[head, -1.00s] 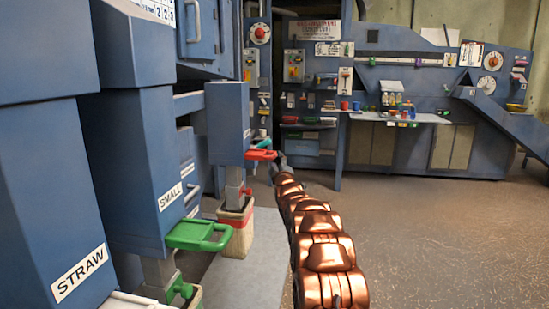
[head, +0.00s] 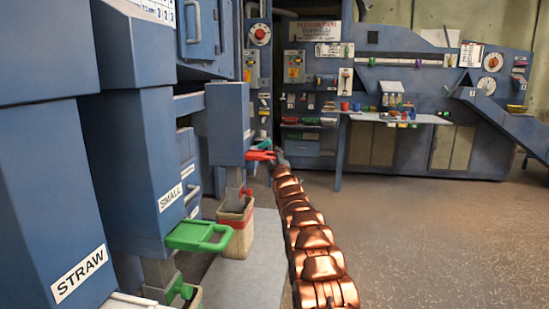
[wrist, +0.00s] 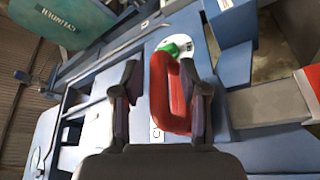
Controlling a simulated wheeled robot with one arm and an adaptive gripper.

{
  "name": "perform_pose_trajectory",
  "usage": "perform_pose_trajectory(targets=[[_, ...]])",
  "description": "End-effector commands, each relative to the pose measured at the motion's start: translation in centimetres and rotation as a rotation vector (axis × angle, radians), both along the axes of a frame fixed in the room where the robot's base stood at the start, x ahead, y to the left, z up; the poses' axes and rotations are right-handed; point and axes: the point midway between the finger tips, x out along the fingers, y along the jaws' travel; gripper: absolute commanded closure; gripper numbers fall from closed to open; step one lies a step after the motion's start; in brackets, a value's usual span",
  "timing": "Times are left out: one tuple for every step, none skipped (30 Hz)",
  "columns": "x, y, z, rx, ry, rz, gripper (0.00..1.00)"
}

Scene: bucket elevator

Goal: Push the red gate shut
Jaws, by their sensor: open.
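The red gate (head: 261,155) sticks out from under a blue chute in the middle of the head view, above a bucket with a red rim. My gripper (head: 276,161) is small and partly hidden at the gate's right end. In the wrist view, the looped handle of the red gate (wrist: 180,98) lies between the two dark fingers of my open gripper (wrist: 163,97), closer to the right finger. I cannot tell whether a finger touches it.
A green gate (head: 197,236) under the SMALL chute sticks out nearer, left of my arm. A bucket (head: 236,230) stands below the red gate. A workbench (head: 420,119) runs along the back. The floor to the right is clear.

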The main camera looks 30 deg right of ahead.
Motion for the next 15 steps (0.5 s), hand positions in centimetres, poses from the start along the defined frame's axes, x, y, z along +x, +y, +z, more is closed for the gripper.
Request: perform_pose_trajectory(targets=[[0.06, -0.06, -0.08, 0.001, 0.001, 0.000, 0.57], [0.09, -0.08, -0.09, 0.001, 0.001, 0.000, 0.57], [0.11, -0.09, -0.09, 0.001, 0.001, 0.000, 0.57], [0.12, -0.09, -0.10, 0.001, 0.001, 0.000, 0.57], [0.13, -0.10, -0.09, 0.001, 0.001, 0.000, 0.57], [0.14, -0.10, -0.09, 0.001, 0.001, 0.000, 0.57], [0.13, -0.09, -0.08, 0.001, 0.001, 0.000, 0.57], [0.14, -0.09, -0.07, 0.001, 0.001, 0.000, 0.57], [0.13, -0.10, -0.07, 0.001, 0.001, 0.000, 0.57], [0.13, -0.09, -0.04, 0.001, 0.001, 0.000, 0.57], [0.13, -0.09, -0.04, 0.001, 0.000, -0.001, 0.57], [0.12, -0.09, -0.02, 0.001, 0.000, -0.001, 0.58], [0.13, -0.08, -0.02, 0.000, 0.000, -0.001, 0.61], [0.13, -0.07, -0.02, 0.000, 0.000, -0.001, 0.64], [0.13, -0.07, -0.01, 0.000, 0.000, -0.001, 0.68]])
